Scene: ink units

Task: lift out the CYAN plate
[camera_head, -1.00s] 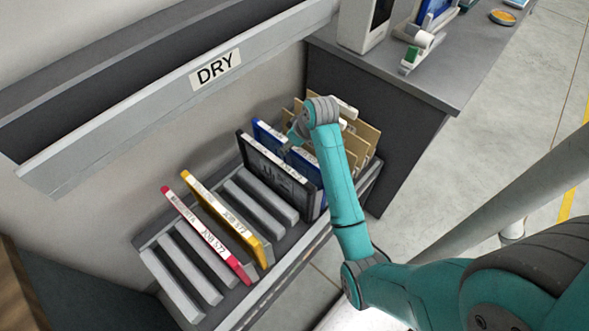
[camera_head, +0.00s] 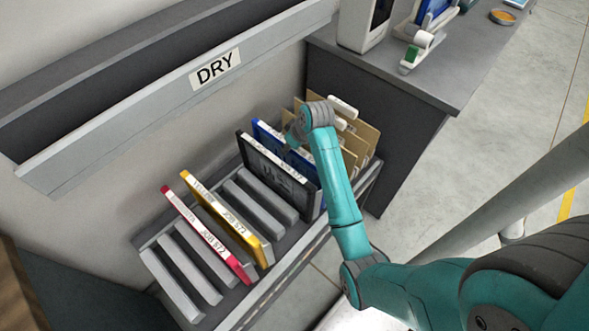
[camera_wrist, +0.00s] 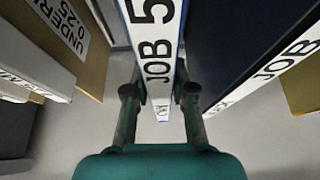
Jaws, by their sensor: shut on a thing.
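The cyan plate (camera_head: 268,134) looks blue in the head view and stands in the rack just right of a black plate (camera_head: 262,168). My gripper (camera_head: 293,138) is at its top edge, with the arm hiding part of it. In the wrist view my gripper (camera_wrist: 160,92) has one finger on each side of a white edge strip marked "JOB 5" with thin blue borders (camera_wrist: 155,45), and is shut on it. The plate's lower part is hidden, and it looks seated low among its neighbours.
The rack (camera_head: 150,238) also holds a magenta plate (camera_head: 205,233), a yellow plate (camera_head: 228,220) and brown sheets (camera_head: 362,135) close on the right. Empty slots lie between yellow and black. A "DRY" ledge (camera_head: 90,135) overhangs behind. A grey counter (camera_head: 420,85) stands right.

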